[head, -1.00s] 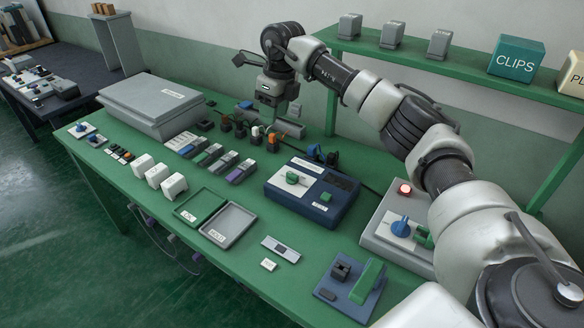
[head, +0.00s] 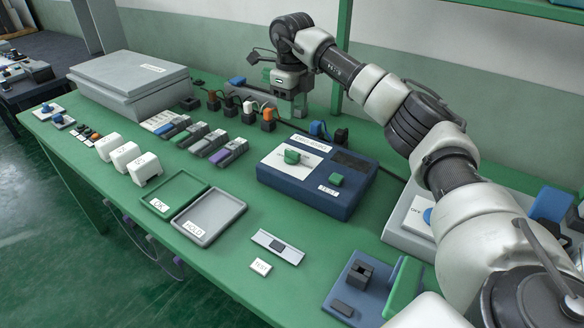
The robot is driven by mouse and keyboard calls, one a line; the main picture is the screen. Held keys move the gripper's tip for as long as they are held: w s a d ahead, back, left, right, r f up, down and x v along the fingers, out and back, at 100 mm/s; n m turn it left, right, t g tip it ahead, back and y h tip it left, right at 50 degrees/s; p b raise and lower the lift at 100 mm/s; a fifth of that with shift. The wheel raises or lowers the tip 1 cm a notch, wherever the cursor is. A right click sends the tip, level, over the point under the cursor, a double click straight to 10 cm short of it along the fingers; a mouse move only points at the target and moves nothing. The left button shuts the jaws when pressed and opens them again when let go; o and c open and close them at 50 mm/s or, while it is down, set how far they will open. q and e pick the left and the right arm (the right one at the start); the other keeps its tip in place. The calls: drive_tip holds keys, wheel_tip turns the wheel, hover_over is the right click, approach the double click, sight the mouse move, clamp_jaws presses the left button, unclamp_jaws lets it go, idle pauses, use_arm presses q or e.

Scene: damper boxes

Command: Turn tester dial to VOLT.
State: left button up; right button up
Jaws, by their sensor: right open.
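The blue tester (head: 316,182) sits in the middle of the green table. On its white panel is a green dial (head: 292,157); the printing around it is too small to read. A green button (head: 336,180) is on its right side, with a dark display (head: 353,163) above. My right gripper (head: 290,100) hangs at the back of the table, beyond the tester and apart from it. It is open, pointing down, with nothing seen in it. My left gripper is not in view.
Several plugs (head: 248,112) stand near my right gripper. Grey and coloured modules (head: 213,143) lie left of the tester. A green tray (head: 158,205) and a HOLD tray (head: 208,218) are in front. A blue fixture (head: 352,290) and a grey box (head: 412,219) stand at right.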

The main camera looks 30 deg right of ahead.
sight(292, 151)
wheel_tip(292, 151, down, 13)
drive_tip(key=shift+r+b, duration=0.15)
drive_tip(key=shift+b, duration=0.3)
drive_tip(key=shift+c, duration=0.3)
clamp_jaws()
